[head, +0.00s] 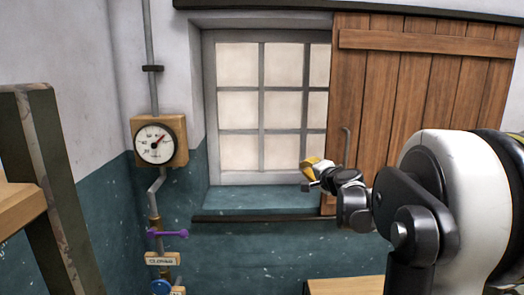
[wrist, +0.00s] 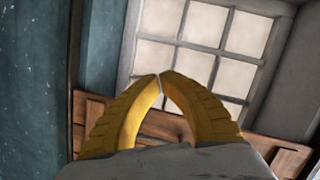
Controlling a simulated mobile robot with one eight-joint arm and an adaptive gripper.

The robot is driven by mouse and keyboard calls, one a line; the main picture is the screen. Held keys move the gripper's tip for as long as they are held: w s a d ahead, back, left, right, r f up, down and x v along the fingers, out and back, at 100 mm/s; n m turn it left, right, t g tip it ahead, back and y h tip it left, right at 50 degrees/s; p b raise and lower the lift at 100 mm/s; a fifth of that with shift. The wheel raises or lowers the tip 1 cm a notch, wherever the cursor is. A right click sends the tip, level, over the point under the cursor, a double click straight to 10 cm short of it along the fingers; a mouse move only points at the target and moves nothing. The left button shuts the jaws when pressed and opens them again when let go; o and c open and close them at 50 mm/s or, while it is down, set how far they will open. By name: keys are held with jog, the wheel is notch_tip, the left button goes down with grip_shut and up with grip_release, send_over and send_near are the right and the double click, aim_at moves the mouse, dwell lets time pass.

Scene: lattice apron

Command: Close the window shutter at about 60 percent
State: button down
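The brown plank window shutter (head: 425,85) hangs beneath a dark rail, to the right of the window (head: 262,100). It covers the window's right edge, and most of the panes are uncovered. A grey upright handle (head: 346,146) sits near the shutter's left edge. My gripper (head: 307,172), with yellow fingers, is low in front of the window, left of the handle and apart from it in the picture; its depth is unclear. In the wrist view my gripper (wrist: 163,76) has its fingertips together with nothing seen between them. The window panes (wrist: 205,35) show behind them.
A dark rail (head: 350,10) runs above the shutter. A round gauge (head: 154,144) and pipe with a purple valve handle (head: 167,233) stand left of the window. A teal sill (head: 255,200) lies below it. A wooden surface (head: 345,286) is at the bottom, and a dark post (head: 50,190) at far left.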

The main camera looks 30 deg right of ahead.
jog(key=s+d+m+h, duration=0.2)
jog(key=d+m, duration=0.1)
jog(key=d, duration=0.5)
jog(key=s+d+m+h, duration=0.2)
jog(key=d, duration=0.7)
jog(key=m+g+h, duration=0.1)
jog(key=m+h, duration=0.2)
jog(key=m, duration=0.1)
send_near(353, 158)
jog(key=w+d+r, duration=0.2)
jog(key=d, duration=0.2)
jog(key=shift+w+d+r+b, duration=0.25)
jog(key=shift+w+b, duration=0.25)
jog(key=shift+b, duration=0.1)
jog(key=a, duration=0.1)
jog(key=w+a, duration=0.1)
jog(key=a, duration=0.1)
jog(key=shift+a+b, duration=0.2)
jog(key=shift+b, duration=0.2)
jog(key=shift+s+r, duration=0.1)
jog(key=shift+a, duration=0.1)
